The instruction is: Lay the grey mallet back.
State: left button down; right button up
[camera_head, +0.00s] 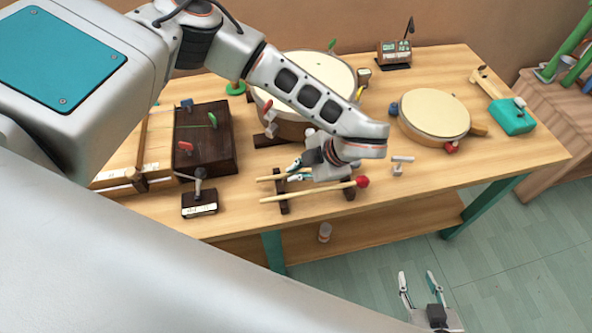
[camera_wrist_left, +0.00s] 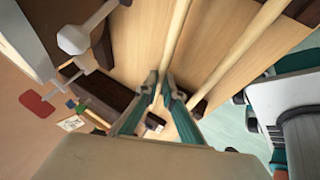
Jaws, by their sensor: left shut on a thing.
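My left gripper (camera_head: 298,172) is low over the front middle of the table, shut on a thin pale stick, which I take for the grey mallet (camera_head: 269,178). The stick also shows in the left wrist view (camera_wrist_left: 178,35), running up from between the fingertips (camera_wrist_left: 163,88). I cannot make out its head. It lies over or just above the dark rack (camera_head: 282,195); contact is unclear. A red-headed mallet (camera_head: 320,191) lies across the rack in front, roughly parallel; its stick shows in the wrist view (camera_wrist_left: 240,48). My right gripper (camera_head: 417,276) is open and empty beyond the table's front edge.
A large drum (camera_head: 318,68) stands behind my left arm. A smaller round drum (camera_head: 434,112) is to the right. A dark box (camera_head: 218,150) and a small black stand (camera_head: 199,205) are left of the rack. A small grey piece (camera_head: 402,160) stands right of it.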

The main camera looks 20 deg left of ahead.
pick_arm(q)
jog(key=shift+f, duration=0.15)
jog(key=c, duration=2.1)
grip_release()
jog(key=shift+d, duration=0.1)
jog(key=v, duration=1.2)
jog(key=shift+s, duration=0.15)
